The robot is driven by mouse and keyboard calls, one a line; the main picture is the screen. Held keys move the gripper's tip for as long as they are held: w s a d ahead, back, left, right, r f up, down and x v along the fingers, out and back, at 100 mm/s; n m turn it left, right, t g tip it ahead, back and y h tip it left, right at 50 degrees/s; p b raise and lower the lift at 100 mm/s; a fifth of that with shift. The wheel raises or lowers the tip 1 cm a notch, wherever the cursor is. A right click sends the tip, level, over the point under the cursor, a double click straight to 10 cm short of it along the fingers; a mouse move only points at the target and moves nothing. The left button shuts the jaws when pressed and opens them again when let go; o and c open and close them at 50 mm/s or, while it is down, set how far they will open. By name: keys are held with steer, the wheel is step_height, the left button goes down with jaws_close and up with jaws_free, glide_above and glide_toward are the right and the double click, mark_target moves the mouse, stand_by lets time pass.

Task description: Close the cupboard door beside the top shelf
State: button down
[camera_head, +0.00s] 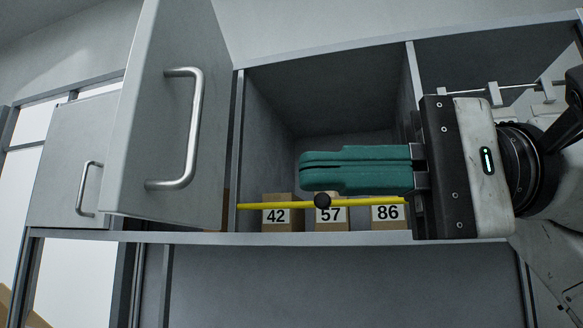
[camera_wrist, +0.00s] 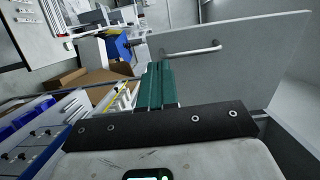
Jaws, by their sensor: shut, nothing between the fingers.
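The grey cupboard door (camera_head: 160,120) stands open, swung outward at the left of the top shelf (camera_head: 330,238) in the head view. It carries a silver bar handle (camera_head: 194,130). In the wrist view the door (camera_wrist: 245,65) fills the right side, with its handle (camera_wrist: 190,50) just beyond and right of my fingertips. My gripper (camera_head: 304,172) has green fingers, shut and empty, pointing left in front of the shelf opening. In the head view a gap shows between fingertips and door. In the wrist view the fingertips (camera_wrist: 158,66) overlap the door's near edge; contact cannot be told.
Boxes marked 42 (camera_head: 276,216), 57 (camera_head: 331,222) and 86 (camera_head: 388,218) stand on the shelf behind a yellow bar (camera_head: 270,206) with a dark knob (camera_head: 322,200). Another cupboard door (camera_head: 75,160) with a handle is at far left. A rail with clips is at upper right.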

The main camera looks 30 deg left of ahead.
steer(key=p, duration=0.3)
glide_toward(125, 172)
steer(key=x, duration=0.5)
steer(key=shift+r, duration=0.15)
steer(key=shift+p+x, duration=0.45)
steer(key=shift+x, duration=0.45)
